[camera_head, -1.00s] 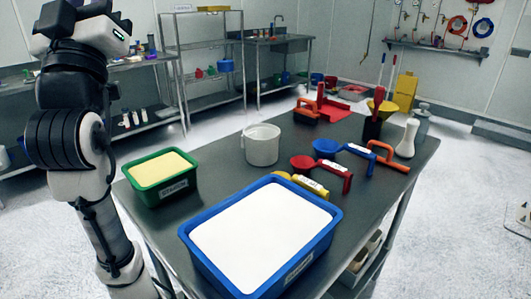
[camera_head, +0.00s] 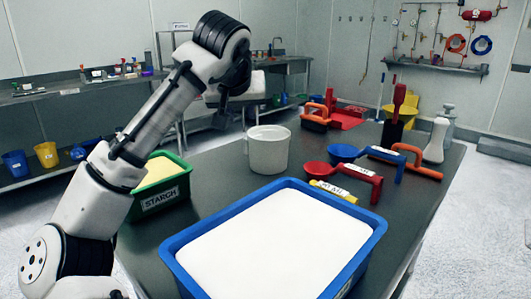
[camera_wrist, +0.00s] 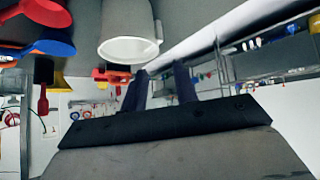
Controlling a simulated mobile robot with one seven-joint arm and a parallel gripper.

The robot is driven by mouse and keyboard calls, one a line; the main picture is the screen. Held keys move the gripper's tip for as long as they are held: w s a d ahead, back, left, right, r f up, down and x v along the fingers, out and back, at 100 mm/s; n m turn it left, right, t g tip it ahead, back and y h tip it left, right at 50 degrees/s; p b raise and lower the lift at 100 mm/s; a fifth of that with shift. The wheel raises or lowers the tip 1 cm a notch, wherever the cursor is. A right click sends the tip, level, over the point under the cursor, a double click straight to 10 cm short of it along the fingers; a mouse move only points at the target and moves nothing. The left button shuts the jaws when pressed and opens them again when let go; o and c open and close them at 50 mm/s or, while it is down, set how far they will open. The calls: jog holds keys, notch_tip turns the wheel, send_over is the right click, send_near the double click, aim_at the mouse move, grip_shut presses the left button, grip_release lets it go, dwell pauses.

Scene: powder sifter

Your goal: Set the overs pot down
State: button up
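A white pot (camera_head: 268,152) stands upright on the dark table, behind the blue tub; I take it to be the overs pot, but no label on it is readable. In the wrist view, which is upside down, the pot (camera_wrist: 128,38) hangs at the top with its rim towards the middle. My gripper (camera_wrist: 160,68) shows two dark fingers apart with nothing between them. It is apart from the pot, off to one side. In the head view my arm reaches up from the left, and its wrist hides the fingers.
A blue tub (camera_head: 374,232) of white powder fills the table's front. A green tub (camera_head: 160,200) labelled STARCH is partly behind my arm. Red scoop (camera_head: 345,172), blue scoop (camera_head: 343,153) and orange-handled tool (camera_head: 418,165) lie right of the pot. Bare table lies left of the pot.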

aim_at(248, 134)
jog(key=x, duration=0.9)
jog(key=shift+w+d+f, duration=0.1)
jog(key=shift+d+f, duration=0.15)
jog(key=shift+d, duration=0.1)
grip_shut()
